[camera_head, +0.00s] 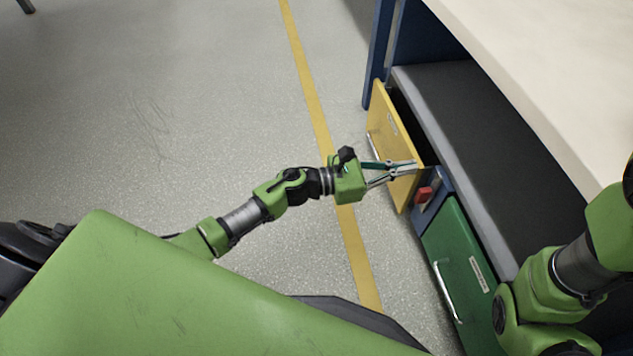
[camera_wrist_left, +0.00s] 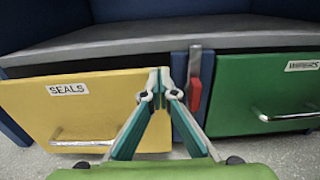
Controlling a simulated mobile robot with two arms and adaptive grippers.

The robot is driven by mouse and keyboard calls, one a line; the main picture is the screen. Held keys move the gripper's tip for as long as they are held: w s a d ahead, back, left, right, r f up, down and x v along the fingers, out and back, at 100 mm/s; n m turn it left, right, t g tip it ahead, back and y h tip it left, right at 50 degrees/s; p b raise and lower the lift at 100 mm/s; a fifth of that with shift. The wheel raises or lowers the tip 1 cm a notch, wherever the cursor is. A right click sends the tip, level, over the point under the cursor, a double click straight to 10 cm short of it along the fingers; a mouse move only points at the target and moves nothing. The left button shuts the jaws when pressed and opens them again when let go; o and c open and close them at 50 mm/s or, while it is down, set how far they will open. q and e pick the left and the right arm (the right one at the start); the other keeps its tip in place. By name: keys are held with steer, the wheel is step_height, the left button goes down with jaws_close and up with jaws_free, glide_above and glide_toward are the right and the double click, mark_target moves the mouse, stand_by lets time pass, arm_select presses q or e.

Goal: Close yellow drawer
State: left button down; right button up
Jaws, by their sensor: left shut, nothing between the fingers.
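The yellow drawer (camera_head: 384,122) stands partly open, its front out from the workbench with a dark gap behind it. In the left wrist view the yellow drawer (camera_wrist_left: 40,108) shows a SEALS label and a metal bar handle low on its front. My left gripper (camera_head: 415,167) is shut and empty, with its tips at the right part of the yellow front. In the wrist view the left gripper (camera_wrist_left: 160,93) overlaps the drawer's right edge; whether it touches is unclear. My right arm shows at the lower right, but its gripper is out of view.
A green drawer (camera_head: 465,275) with a handle sits beside the yellow one. A red part (camera_head: 424,194) is on the blue post between them. The grey shelf (camera_head: 480,150) lies above the drawers, under a pale tabletop (camera_head: 540,75). Floor left of the drawers is clear.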

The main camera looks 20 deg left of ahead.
mark_target(420, 163)
arm_select(q)
steer(key=x, duration=0.3)
steer(key=shift+w+d+b, duration=0.1)
steer(key=shift+d+b, duration=0.1)
steer(key=shift+b, duration=0.1)
steer(key=shift+w, duration=0.1)
steer(key=shift+r, duration=0.15)
